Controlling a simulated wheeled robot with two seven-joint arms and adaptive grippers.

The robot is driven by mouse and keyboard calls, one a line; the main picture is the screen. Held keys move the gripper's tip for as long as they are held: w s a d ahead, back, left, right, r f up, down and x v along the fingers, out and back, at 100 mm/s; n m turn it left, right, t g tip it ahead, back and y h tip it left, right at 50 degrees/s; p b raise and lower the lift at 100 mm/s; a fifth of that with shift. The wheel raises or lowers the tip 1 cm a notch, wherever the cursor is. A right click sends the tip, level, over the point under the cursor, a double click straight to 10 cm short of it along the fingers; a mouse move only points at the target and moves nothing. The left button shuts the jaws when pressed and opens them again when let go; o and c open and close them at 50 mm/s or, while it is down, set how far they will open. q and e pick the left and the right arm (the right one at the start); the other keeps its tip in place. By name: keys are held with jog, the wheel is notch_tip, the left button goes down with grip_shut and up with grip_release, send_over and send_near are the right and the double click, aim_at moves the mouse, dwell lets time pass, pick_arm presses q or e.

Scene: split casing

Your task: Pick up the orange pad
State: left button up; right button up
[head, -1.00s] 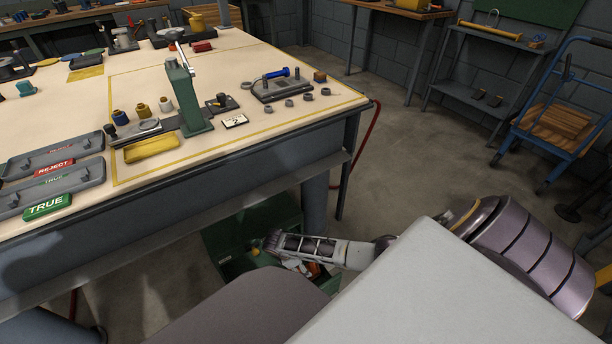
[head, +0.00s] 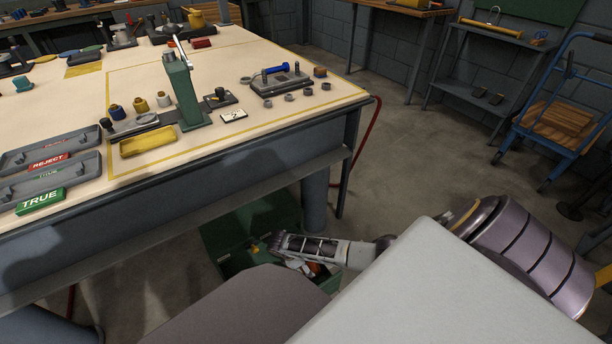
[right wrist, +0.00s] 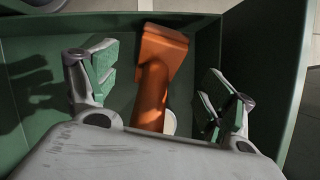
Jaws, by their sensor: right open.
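An orange pad (right wrist: 164,50), with a flat squarish head and a thick stem, lies inside an open green box (right wrist: 205,45) in the right wrist view. My right gripper (right wrist: 157,88) is open over the box, with one green-padded finger on each side of the orange piece. The fingers look apart from it. The stem's lower end is hidden behind the gripper body. In the head view, my right gripper (head: 278,244) reaches into the green box (head: 222,262) on the floor. My left gripper is not in view.
A workbench (head: 245,150) stands above and left of the box, its leg (head: 315,200) close behind it. A pale round thing (right wrist: 170,122) lies beside the orange stem. The box walls surround the fingers. Open floor lies right of the bench.

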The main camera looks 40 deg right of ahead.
aim_at(315, 268)
jog(key=shift+b+x, duration=0.55)
jog(key=shift+x, duration=0.25)
jog(key=shift+b+x, duration=0.75)
jog(key=shift+x, duration=0.2)
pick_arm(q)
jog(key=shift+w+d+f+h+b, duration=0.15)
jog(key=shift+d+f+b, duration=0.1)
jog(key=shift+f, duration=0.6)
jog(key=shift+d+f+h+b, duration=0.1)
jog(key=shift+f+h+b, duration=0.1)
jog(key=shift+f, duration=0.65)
pick_arm(e)
jog(key=shift+x, duration=0.75)
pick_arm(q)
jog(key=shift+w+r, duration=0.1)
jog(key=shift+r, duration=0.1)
pick_arm(e)
jog(key=shift+d, duration=0.1)
jog(key=shift+c, duration=1.3)
jog(key=c, duration=1)
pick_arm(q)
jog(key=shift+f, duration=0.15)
pick_arm(e)
jog(key=shift+c, duration=0.3)
jog(key=shift+r, duration=0.15)
